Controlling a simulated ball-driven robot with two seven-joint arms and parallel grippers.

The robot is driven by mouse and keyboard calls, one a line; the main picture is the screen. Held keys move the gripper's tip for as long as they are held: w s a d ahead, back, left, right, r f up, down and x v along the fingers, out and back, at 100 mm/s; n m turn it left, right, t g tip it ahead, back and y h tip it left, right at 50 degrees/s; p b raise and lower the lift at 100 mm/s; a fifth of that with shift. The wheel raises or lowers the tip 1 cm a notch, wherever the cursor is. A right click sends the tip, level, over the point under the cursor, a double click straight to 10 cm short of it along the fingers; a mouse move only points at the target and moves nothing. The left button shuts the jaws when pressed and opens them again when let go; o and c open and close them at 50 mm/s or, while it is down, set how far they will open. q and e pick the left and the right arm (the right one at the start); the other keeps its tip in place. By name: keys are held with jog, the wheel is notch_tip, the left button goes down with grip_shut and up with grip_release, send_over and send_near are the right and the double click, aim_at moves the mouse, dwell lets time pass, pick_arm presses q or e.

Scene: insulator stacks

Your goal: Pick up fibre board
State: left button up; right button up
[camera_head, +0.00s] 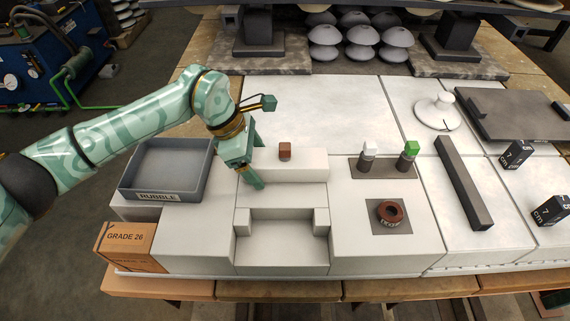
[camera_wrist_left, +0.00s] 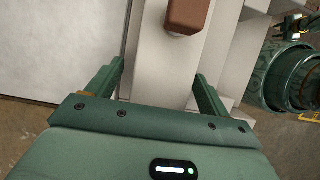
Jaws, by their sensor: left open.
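A small brown block (camera_head: 285,151), the likeliest fibre board, stands on a raised white ledge (camera_head: 305,166). In the left wrist view the brown block (camera_wrist_left: 187,15) shows at the top edge, partly cut off, beyond my fingertips. My left gripper (camera_head: 256,162) is open and empty, just left of the brown block, apart from it. In the left wrist view my left gripper (camera_wrist_left: 160,75) has its two fingers spread either side of the white ledge. My right gripper is not in view.
A grey tray marked RUBBLE (camera_head: 165,171) stands left of my gripper. A GRADE 26 box (camera_head: 128,247) is at front left. To the right are a brown ring (camera_head: 390,212), white-topped (camera_head: 369,150) and green-topped (camera_head: 409,153) pieces, and a dark bar (camera_head: 463,182).

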pick_arm(q)
jog(key=shift+r, duration=0.15)
jog(key=c, duration=1.1)
jog(key=shift+c, duration=0.3)
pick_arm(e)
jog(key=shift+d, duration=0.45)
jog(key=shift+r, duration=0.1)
